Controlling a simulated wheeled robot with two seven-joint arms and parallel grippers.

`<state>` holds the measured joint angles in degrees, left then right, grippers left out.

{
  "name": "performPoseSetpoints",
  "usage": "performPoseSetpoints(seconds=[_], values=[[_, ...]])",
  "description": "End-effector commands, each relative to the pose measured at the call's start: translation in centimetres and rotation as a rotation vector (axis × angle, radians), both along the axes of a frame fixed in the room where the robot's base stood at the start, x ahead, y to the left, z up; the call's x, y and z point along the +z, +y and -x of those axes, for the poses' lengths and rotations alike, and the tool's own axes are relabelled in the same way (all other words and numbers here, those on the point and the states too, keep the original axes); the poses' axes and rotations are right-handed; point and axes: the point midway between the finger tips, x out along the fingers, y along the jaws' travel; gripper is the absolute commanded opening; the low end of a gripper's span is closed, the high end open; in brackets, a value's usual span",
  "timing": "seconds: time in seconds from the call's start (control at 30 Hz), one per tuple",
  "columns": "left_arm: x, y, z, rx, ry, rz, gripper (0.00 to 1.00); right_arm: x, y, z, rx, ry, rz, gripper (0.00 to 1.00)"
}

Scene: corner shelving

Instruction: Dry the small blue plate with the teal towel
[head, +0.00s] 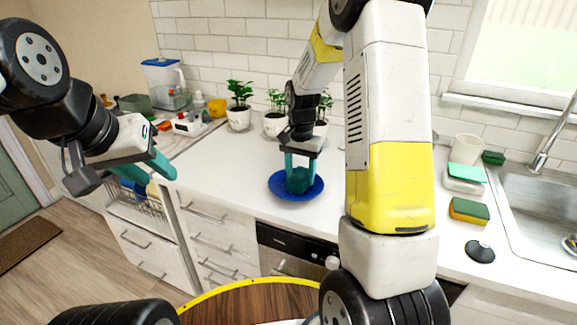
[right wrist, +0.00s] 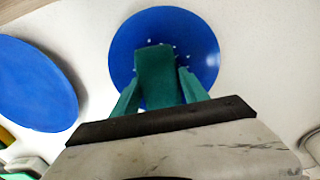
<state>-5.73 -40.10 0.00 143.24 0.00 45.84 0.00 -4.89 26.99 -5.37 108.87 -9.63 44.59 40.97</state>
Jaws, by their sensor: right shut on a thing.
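The small blue plate (head: 284,193) lies on the white counter below my right gripper (head: 299,178). That gripper points down and is shut on the folded teal towel (head: 298,184). In the right wrist view the towel (right wrist: 155,75) is between the teal fingers and over the middle of the plate (right wrist: 200,45). Small pale drops show on the plate around the towel. Whether the towel touches the plate is hard to tell. My left gripper (head: 160,178) is open and empty, away from the counter at the left.
A second blue plate (right wrist: 35,85) lies beside the small one; my right arm seems to hide it in the head view. A sponge (head: 469,211), a dark round stopper (head: 480,251) and the sink (head: 540,200) are at the right. Potted plants (head: 240,117) stand behind.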

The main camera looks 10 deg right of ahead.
Motion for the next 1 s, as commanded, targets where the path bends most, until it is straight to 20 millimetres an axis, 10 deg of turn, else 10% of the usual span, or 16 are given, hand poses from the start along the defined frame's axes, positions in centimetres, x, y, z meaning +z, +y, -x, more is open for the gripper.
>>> performPoseSetpoints(seconds=[1.0], values=[[0.0, 0.0, 0.0, 0.000, 0.000, 0.000, 0.36, 6.0, 0.0, 0.0, -0.001, 0.001, 0.001, 0.19]])
